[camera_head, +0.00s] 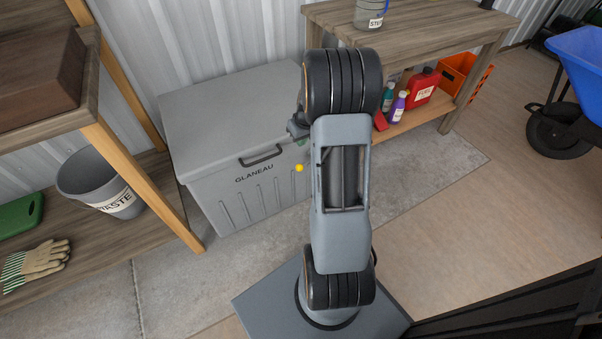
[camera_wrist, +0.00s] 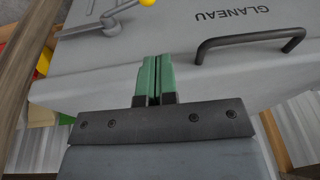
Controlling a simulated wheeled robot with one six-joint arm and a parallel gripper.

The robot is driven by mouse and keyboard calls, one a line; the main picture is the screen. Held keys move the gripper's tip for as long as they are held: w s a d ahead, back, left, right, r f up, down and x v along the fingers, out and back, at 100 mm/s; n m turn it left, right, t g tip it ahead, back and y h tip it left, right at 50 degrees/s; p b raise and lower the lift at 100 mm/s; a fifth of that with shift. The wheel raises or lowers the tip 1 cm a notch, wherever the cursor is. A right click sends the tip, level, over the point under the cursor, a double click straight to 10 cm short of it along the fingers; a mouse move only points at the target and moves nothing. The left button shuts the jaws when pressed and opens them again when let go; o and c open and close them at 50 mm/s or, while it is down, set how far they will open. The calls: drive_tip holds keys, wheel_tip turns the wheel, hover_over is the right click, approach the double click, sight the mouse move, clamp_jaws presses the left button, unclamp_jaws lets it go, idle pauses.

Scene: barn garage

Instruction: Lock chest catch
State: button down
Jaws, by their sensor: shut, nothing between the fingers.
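The grey chest (camera_head: 235,115), lettered GLANEAU, stands against the wall with its lid down. In the wrist view the chest (camera_wrist: 100,72) appears upside down. Its catch (camera_wrist: 100,22) is a grey metal lever with a yellow knob at its end, at the upper left there. The yellow knob also shows in the head view (camera_head: 299,168) on the chest's front, just left of my arm. My gripper (camera_wrist: 155,66) has green fingertips pressed together, empty, over the lid edge between the catch and the handle. In the head view my arm hides most of the gripper and the catch.
A black handle (camera_head: 261,155) sticks out of the chest's front. A wooden shelf with a waste bin (camera_head: 100,183) stands at the left. A workbench (camera_head: 420,28) with bottles and a red fuel can (camera_head: 421,91) stands at the right. The floor in front is clear.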

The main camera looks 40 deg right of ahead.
drive_tip(key=f, duration=0.1)
drive_tip(key=d+f, duration=0.1)
drive_tip(key=d+f+b, duration=0.1)
drive_tip(key=f, duration=0.1)
drive_tip(key=shift+d+f, duration=0.1)
drive_tip(key=shift+b+x, duration=1.9)
drive_tip(key=shift+x, duration=3.15)
